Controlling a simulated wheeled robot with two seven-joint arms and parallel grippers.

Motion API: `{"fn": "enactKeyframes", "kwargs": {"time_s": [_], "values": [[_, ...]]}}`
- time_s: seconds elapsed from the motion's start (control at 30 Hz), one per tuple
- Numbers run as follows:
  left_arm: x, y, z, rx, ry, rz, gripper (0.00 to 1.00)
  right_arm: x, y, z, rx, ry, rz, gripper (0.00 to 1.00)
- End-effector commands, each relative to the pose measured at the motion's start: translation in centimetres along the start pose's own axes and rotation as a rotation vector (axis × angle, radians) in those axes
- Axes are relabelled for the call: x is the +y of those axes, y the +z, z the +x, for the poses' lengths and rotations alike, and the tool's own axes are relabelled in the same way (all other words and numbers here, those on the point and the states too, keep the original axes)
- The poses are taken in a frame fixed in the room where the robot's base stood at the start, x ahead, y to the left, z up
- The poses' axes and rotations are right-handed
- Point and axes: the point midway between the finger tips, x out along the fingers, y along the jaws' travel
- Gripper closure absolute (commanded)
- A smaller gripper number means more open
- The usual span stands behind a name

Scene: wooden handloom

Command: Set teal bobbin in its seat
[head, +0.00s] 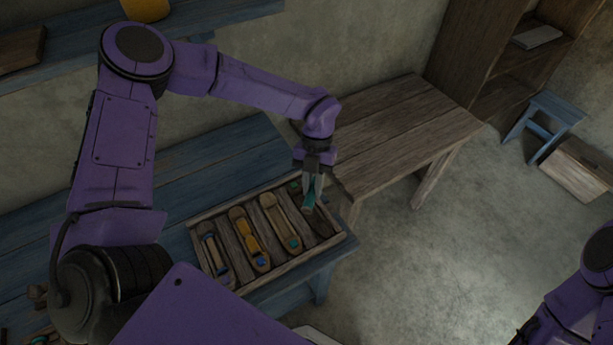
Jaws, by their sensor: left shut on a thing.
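My left gripper (313,190) is shut on the teal bobbin (308,200), seen as a small teal piece between the fingers. It is over the right end of a wooden tray (302,256). Below it is the rightmost boat-shaped shuttle (321,226), dark inside and partly hidden by the gripper. I cannot tell whether the bobbin touches this shuttle. To the left lie a shuttle with a teal end (280,222), one with a yellow bobbin (248,236) and one with blue parts (214,257). My right gripper is out of view; only part of that arm shows at lower right.
The tray lies on a blue wooden table (250,150). A brown wooden bench (400,120) stands close behind to the right. A blue stool (545,120), a wooden box (585,168) and shelves stand at far right. The floor between is clear.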

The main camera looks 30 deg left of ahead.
Motion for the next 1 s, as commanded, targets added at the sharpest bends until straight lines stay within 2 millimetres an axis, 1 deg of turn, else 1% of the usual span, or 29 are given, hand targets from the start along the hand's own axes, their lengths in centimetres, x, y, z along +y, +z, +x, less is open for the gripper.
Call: {"fn": "enactKeyframes", "kwargs": {"time_s": [0.03, 0.1, 0.2, 0.33, 0.43, 0.57, 0.67, 1.0], "values": [[0.3, -0.5, -0.5, -0.003, -0.056, -0.139, 1.0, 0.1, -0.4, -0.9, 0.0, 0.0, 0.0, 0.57], [0.6, -0.7, -0.6, -0.013, -0.124, -0.342, 1.0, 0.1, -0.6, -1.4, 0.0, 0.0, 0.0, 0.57], [1.0, -0.8, -0.6, -0.02, -0.202, -0.573, 1.0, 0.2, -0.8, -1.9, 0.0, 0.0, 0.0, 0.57], [1.3, -0.9, -0.5, -0.024, -0.258, -0.742, 1.0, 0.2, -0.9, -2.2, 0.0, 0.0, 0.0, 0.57], [1.4, -0.8, -0.3, -0.025, -0.272, -0.79, 1.0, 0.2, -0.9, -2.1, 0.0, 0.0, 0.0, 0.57], [1.4, -0.5, 0.4, -0.026, -0.273, -0.795, 1.0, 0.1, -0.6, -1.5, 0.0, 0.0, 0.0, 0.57], [1.5, -0.1, 1.3, -0.026, -0.272, -0.794, 1.0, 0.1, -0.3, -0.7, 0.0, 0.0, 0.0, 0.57], [1.7, 1.5, 5.3, -0.025, -0.27, -0.793, 1.0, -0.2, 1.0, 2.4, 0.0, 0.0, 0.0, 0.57]]}}
